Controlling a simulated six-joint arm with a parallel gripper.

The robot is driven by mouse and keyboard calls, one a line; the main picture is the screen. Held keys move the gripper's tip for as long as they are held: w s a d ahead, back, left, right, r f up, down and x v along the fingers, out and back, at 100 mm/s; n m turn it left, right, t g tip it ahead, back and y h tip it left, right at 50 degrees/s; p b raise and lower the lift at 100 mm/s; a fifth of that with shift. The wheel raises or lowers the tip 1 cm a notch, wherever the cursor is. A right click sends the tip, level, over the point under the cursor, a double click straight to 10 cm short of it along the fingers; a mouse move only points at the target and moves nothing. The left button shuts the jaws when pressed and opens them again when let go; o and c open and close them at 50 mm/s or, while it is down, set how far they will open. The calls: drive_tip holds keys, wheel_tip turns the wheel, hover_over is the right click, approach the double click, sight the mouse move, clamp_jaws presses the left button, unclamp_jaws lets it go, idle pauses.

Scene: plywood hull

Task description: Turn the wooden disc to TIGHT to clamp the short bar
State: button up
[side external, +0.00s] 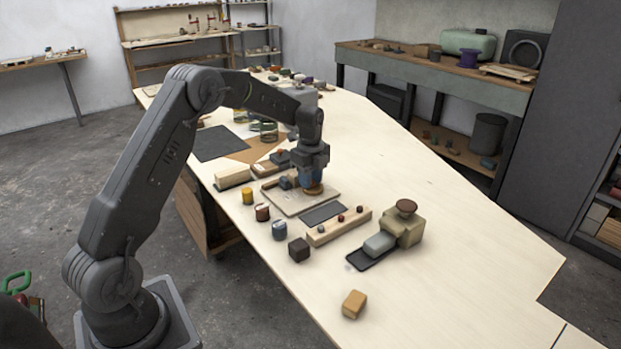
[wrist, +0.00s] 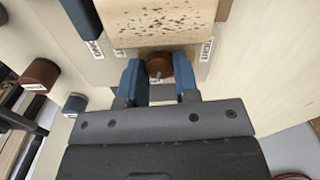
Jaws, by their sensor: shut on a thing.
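The brown wooden disc (wrist: 159,65) sits between the two blue fingers of my gripper (wrist: 160,80) in the wrist view. My gripper is shut on it, and a small pale mark shows on the disc's near side. A TIGHT label (wrist: 207,49) is to the right of the disc and another label, hard to read, (wrist: 95,48) is to the left. In the side view my gripper (side external: 313,183) points down over the pale board (side external: 290,205), with the disc (side external: 314,190) at its fingertips. A speckled wooden piece (wrist: 160,18) lies beyond the disc; I cannot tell whether it is the short bar.
In the side view a dark pad (side external: 322,214) and a wooden rail with small knobs (side external: 340,227) lie in front of the board. Several small cups and blocks, including a dark block (side external: 299,249), stand nearby. The table's right side is mostly clear.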

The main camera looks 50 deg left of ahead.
drive_tip(key=shift+n, duration=1.6)
drive_tip(key=o, duration=0.9)
drive_tip(key=shift+o, duration=0.2)
drive_tip(key=shift+r, duration=0.1)
wheel_tip(320, 180, up, 14)
